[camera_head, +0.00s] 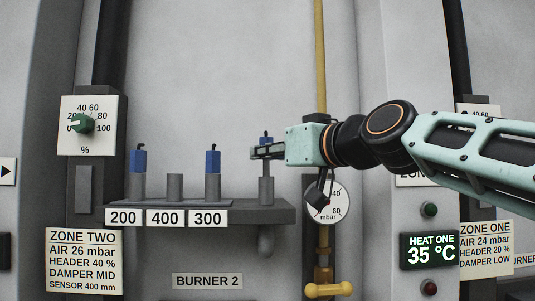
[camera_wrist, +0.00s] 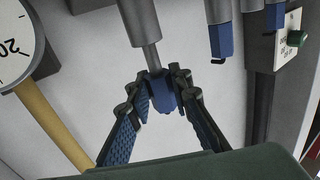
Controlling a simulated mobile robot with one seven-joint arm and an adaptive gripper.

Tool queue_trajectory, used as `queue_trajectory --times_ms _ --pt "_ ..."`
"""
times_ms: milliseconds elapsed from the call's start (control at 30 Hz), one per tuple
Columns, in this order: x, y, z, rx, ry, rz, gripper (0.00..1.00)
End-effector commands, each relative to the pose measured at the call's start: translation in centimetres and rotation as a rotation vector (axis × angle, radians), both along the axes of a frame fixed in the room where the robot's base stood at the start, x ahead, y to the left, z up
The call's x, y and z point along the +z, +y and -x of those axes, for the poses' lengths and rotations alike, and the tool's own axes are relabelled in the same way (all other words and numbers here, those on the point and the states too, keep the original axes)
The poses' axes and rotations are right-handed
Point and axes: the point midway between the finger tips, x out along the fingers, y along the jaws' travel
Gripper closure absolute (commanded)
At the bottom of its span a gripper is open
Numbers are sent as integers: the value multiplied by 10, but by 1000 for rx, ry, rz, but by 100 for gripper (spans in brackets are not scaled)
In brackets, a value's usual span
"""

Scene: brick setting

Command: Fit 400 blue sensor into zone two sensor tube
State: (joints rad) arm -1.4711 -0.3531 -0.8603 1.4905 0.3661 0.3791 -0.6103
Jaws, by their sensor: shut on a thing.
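The 400 blue sensor (camera_head: 267,141) is between the fingers of my gripper (camera_head: 260,153), upright above the sensor tube (camera_head: 266,191) at the right of the shelf. In the wrist view my gripper (camera_wrist: 163,92) is shut on the blue head of the sensor (camera_wrist: 165,101). A thin grey stem runs from the head to the mouth of the grey tube (camera_wrist: 143,22). The stem lines up with the tube, and the head stands clear of the rim. How deep the stem reaches inside is hidden. The 400 holder (camera_head: 175,187) is empty.
Blue sensors stand in the 200 holder (camera_head: 137,162) and the 300 holder (camera_head: 212,163) on the dark shelf (camera_head: 240,213). A yellow pipe (camera_head: 320,60) and a mbar gauge (camera_head: 328,202) are close beside my gripper. The wall above the shelf is clear.

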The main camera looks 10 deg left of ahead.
Motion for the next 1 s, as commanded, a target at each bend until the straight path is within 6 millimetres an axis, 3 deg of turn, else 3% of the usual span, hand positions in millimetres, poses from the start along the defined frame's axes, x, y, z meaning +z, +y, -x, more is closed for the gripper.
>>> queue_trajectory --times_ms 1000 --pt "-32 0 0 0 -1 -1 100"
